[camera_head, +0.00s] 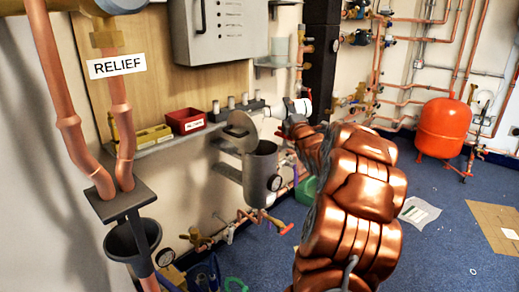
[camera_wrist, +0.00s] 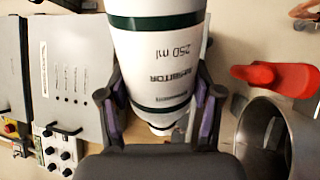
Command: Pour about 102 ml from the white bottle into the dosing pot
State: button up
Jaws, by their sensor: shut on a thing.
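My gripper (camera_wrist: 160,118) is shut on the white bottle (camera_wrist: 155,45), with a finger on each side of it. The bottle has dark green bands and print reading "INHIBITOR" and "250 ml". In the head view the bottle (camera_head: 295,107) looks tipped close to horizontal, above and to the right of the dosing pot's mouth. My gripper shows there partly, behind my copper-coloured arm. The dosing pot (camera_head: 260,178) is a dark grey cylinder with its top open. Its round mouth (camera_wrist: 288,120) shows at the lower right in the wrist view. No liquid stream is visible.
A grey disc (camera_head: 240,124) stands tilted beside the pot's mouth. A shelf (camera_head: 160,147) holds a red bin (camera_head: 186,121) and several small parts. A gauge (camera_head: 274,183) and a red valve handle (camera_head: 276,224) sit by the pot. A red handle (camera_wrist: 278,77) lies close to the mouth in the wrist view.

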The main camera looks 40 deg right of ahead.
jog(key=shift+s+d+n+b, duration=0.2)
jog(key=shift+n+b, duration=0.1)
jog(key=shift+b, duration=0.1)
jog(key=shift+s+d+f+n+y+b, duration=0.15)
jog(key=shift+s+d+n+b, duration=0.25)
jog(key=shift+d+b, duration=0.15)
jog(key=shift+s+d+f+n+y+b, duration=0.1)
jog(key=shift+s+d+n+y+b, duration=0.05)
jog(key=shift+s+d+n+b, duration=0.4)
jog(key=shift+w+a, duration=0.1)
jog(key=shift+w, duration=0.05)
jog(key=shift+f+n+y+b, duration=0.2)
jog(key=shift+n+y+b, duration=0.2)
jog(key=shift+n+b, duration=0.65)
jog(key=shift+r, duration=0.1)
